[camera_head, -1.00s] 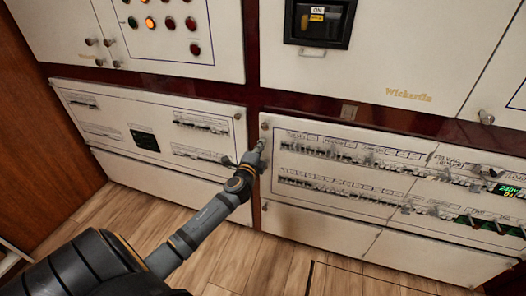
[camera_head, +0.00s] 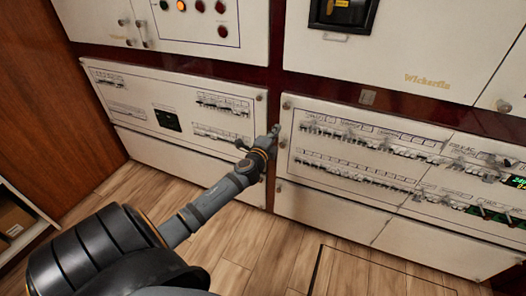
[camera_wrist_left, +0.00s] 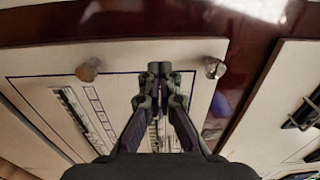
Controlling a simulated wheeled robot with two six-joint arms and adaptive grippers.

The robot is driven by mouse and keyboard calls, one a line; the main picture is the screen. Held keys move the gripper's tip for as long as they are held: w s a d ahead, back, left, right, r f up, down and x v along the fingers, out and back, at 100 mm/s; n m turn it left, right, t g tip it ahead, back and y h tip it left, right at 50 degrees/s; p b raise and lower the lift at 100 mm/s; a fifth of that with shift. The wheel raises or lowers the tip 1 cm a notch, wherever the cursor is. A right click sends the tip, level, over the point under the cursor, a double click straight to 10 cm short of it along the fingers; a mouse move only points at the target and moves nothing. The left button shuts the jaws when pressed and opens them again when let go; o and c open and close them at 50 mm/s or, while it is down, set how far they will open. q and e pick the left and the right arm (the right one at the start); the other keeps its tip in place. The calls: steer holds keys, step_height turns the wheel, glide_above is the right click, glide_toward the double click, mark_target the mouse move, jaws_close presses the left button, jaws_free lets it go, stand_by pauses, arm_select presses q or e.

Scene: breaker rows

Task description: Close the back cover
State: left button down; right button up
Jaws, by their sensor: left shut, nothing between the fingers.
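My left gripper (camera_head: 274,132) is shut and empty in front of the lower panels, by the dark strip between the left and right ones. In the left wrist view its closed fingertips (camera_wrist_left: 158,70) are before a white cover with a blue border line and two metal knobs, one on each side. The left lower cover (camera_head: 150,88) and right lower cover (camera_head: 310,140) carry breaker rows and appear roughly flush with the frame. I cannot tell which is the back cover, or whether the fingertips touch anything. My right gripper is not in view.
Upper panels hold indicator lights (camera_head: 200,6) and a black switch unit (camera_head: 343,12). Small knobs (camera_head: 287,105) stick out at the cover corners. Plain white panels (camera_head: 330,222) lie below. The wooden floor (camera_head: 270,258) is clear; a shelf with a box (camera_head: 12,216) stands at the far left.

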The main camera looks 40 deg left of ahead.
arm_select(q)
steer(key=v, duration=0.8)
steer(key=s+a+f+n+g+y, duration=0.1)
steer(key=s+f+n+g, duration=0.35)
steer(key=f, duration=0.75)
steer(key=s+a+f+n+g, duration=0.1)
steer(key=s+f+n+g, duration=0.4)
steer(key=f, duration=0.6)
steer(key=s+d+f+n+g+h, duration=0.5)
steer(key=s+d+f+g, duration=0.1)
steer(key=s+d+f, duration=0.9)
steer(key=s+a+r+p, duration=0.1)
steer(key=s+r+p, duration=0.1)
steer(key=s+p, duration=0.7)
steer(key=s+a+r+p, duration=0.1)
steer(key=s+r+p, duration=0.1)
steer(key=s+p, duration=0.7)
steer(key=p, duration=0.5)
steer(key=shift+s+g, duration=0.25)
steer(key=shift+g, duration=0.1)
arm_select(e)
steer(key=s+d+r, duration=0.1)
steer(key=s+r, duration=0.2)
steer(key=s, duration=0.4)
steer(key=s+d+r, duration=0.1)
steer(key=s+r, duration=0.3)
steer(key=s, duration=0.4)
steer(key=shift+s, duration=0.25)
